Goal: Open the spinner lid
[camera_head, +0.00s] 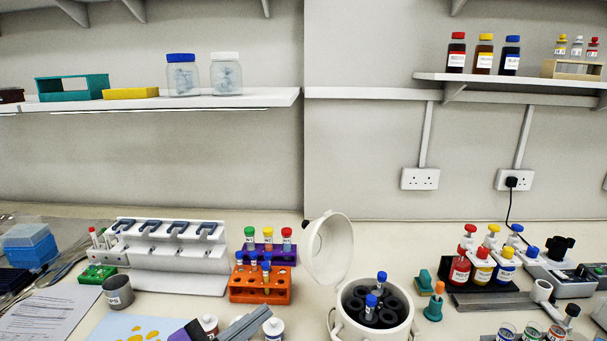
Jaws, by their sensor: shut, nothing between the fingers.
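The spinner (345,325) is a white round tub at the bottom centre right, with a dark rotor (392,318) inside. Two blue-capped tubes (371,300) stand in the rotor. The spinner lid (332,248) is a white disc standing raised, nearly upright, at the tub's back left, so the opening is uncovered.
An orange tube rack (260,297) and a purple rack (287,257) stand left of the lid. White-capped bottles (274,329) are close to my gripper. A teal stand (433,312) and a rack of coloured bottles (459,268) stand to the right.

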